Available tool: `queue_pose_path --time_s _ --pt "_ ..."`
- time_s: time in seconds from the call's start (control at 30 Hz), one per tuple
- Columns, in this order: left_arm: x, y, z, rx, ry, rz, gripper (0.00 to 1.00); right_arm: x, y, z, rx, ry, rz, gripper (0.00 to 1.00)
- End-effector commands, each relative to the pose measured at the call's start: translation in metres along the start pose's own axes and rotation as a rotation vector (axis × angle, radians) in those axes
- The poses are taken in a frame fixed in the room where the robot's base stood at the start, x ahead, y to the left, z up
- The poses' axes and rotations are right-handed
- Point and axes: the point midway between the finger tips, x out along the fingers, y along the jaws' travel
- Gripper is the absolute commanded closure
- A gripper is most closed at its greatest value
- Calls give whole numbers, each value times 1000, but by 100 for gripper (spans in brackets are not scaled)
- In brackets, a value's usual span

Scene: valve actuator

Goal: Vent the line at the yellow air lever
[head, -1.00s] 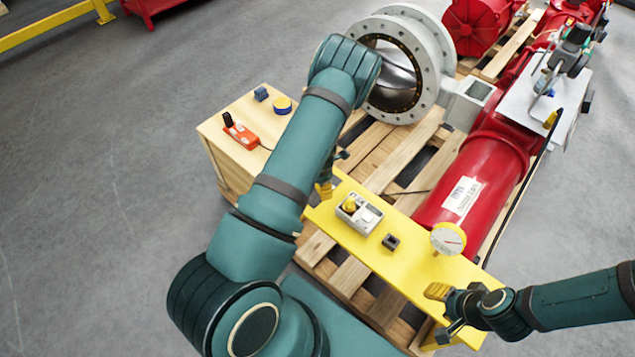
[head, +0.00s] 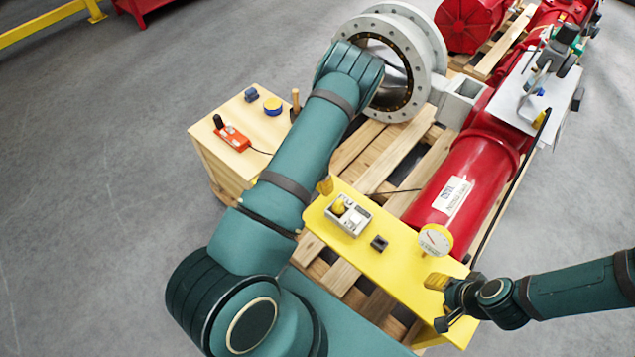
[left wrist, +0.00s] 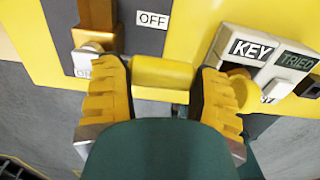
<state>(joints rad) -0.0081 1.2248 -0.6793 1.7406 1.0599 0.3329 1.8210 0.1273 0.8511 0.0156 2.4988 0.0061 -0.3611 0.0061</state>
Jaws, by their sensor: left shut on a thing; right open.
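In the left wrist view the yellow air lever (left wrist: 163,74) lies between the yellow finger pads of my left gripper (left wrist: 160,80), which is shut on it. In the head view my left forearm hides the lever and most of that gripper. The yellow panel (head: 402,276) carries a round white gauge (head: 435,240); its reading is too small to tell. My right gripper (head: 441,303) is open and empty by the panel's near right end.
A grey box labelled KEY (left wrist: 262,56) with a yellow knob sits right of the lever; it also shows in the head view (head: 349,222). A wooden cabinet (head: 232,180), red actuator (head: 475,165) and grey valve (head: 430,50) stand around the pallet.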

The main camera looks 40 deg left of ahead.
Motion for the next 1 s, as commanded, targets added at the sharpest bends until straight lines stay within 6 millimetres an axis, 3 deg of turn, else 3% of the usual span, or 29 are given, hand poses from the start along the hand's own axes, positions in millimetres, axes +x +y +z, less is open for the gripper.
queue_pose_path --time_s 0.03,0.27,0.3,0.37,0.77,1.0 --pt "7 -7 -6 -3 15 -17 78 1 0 0 0 0 0 53" --pt "7 -7 -6 -2 15 -17 78 1 0 0 0 0 0 53" --pt "7 -7 -6 -2 15 -17 19 1 0 0 0 0 0 53" --pt "7 -6 -6 -2 15 -15 1 1 0 0 0 0 0 53" --pt "1 -3 -2 1 6 -6 1 0 0 0 0 0 0 53" --pt "-32 -3 -1 2 3 -6 1 0 0 0 0 0 0 53"
